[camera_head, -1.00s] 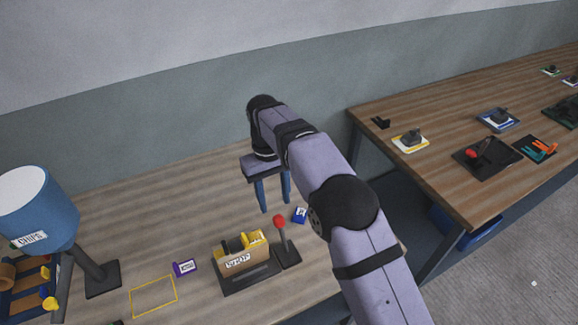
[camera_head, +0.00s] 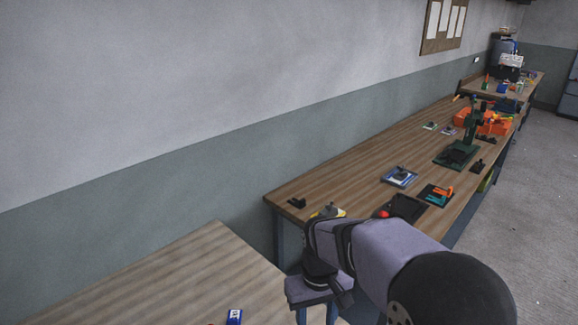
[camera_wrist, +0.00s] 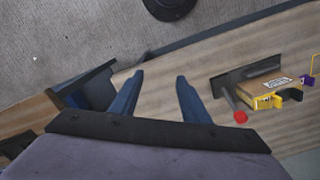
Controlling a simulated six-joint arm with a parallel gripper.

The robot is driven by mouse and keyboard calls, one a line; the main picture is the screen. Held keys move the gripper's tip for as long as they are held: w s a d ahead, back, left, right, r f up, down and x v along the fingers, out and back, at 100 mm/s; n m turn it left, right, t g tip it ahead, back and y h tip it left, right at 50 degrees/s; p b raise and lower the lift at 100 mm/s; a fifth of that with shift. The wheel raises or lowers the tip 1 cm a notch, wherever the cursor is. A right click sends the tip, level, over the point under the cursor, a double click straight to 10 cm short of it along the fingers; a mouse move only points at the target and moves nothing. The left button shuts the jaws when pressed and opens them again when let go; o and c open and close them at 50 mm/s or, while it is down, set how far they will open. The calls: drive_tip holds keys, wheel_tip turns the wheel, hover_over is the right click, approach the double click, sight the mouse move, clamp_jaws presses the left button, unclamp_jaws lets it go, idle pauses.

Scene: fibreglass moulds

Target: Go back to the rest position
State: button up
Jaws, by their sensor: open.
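My gripper (camera_head: 317,314) shows at the bottom of the head view, pointing down, with its two blue fingers apart and partly cut off by the frame edge. It hangs beside the right end of the near wooden table (camera_head: 150,285). In the wrist view my gripper (camera_wrist: 160,78) has its fingers spread, with nothing between them but the table's surface and edge behind. No object is held.
In the wrist view a wooden box with yellow parts (camera_wrist: 262,102) and a red-knobbed lever (camera_wrist: 240,117) stand right of my fingers. A small blue block (camera_head: 234,317) lies on the near table. A long bench (camera_head: 330,180) with several tools runs along the wall.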

drive_tip(key=s+d+f+m, duration=0.3)
drive_tip(key=s+d, duration=0.6)
drive_tip(key=s, duration=0.3)
drive_tip(key=shift+s+f, duration=0.15)
drive_tip(key=shift+s, duration=0.25)
drive_tip(key=shift+a, duration=0.1)
idle(1.2)
